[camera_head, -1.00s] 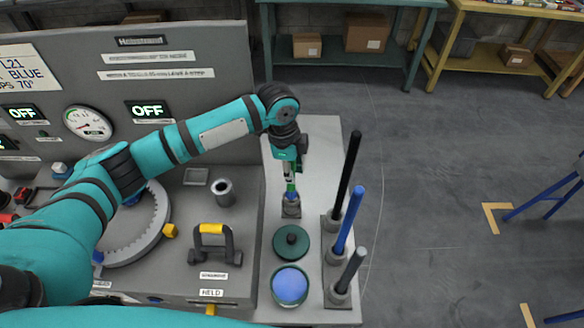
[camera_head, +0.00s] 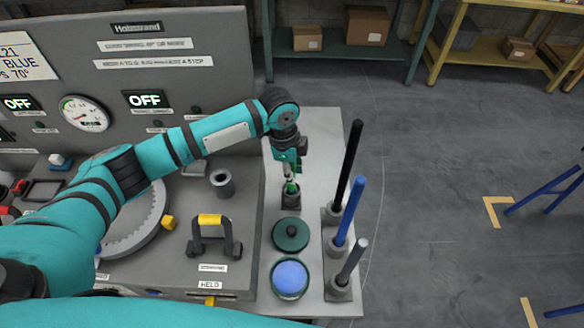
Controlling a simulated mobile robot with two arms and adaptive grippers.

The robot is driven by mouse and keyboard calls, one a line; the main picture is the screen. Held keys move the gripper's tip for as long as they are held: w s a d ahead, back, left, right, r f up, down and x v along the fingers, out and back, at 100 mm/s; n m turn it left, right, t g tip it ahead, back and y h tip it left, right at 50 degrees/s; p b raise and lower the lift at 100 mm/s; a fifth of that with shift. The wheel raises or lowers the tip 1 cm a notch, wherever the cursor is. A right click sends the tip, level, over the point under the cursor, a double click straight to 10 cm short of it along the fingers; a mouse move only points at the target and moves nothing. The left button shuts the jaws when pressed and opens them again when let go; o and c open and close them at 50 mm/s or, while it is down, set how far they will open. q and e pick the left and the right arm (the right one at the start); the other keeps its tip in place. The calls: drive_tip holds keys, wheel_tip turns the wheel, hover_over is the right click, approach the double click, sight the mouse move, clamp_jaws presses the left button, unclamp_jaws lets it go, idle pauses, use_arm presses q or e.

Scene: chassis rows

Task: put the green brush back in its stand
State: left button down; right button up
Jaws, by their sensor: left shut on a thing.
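The green brush (camera_head: 291,187) is upright below my left gripper (camera_head: 291,176), which is shut on its upper part. The brush's lower end is inside or right at the mouth of a small dark grey stand (camera_head: 290,201) on the light grey bench top. I cannot tell whether it rests on the bottom. The gripper and wrist hide the top of the brush. My right gripper is not in view.
A black rod (camera_head: 351,160), a blue rod (camera_head: 350,212) and a grey rod (camera_head: 352,261) stand in holders at the right. A dark green lid (camera_head: 291,234) and a bowl with blue contents (camera_head: 290,280) lie in front. A yellow-topped handle (camera_head: 212,219) rises at the left.

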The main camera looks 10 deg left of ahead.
use_arm(q)
drive_tip(key=shift+f+b, duration=0.35)
drive_tip(key=shift+f, duration=0.65)
drive_tip(key=c, duration=1.1)
unclamp_jaws()
drive_tip(key=shift+r, duration=0.1)
drive_tip(key=r, duration=0.4)
drive_tip(key=a+r, duration=0.1)
drive_tip(key=r, duration=0.6)
drive_tip(key=shift+s+a+r, duration=0.1)
drive_tip(key=shift+a+r, duration=0.15)
drive_tip(key=shift+r, duration=0.15)
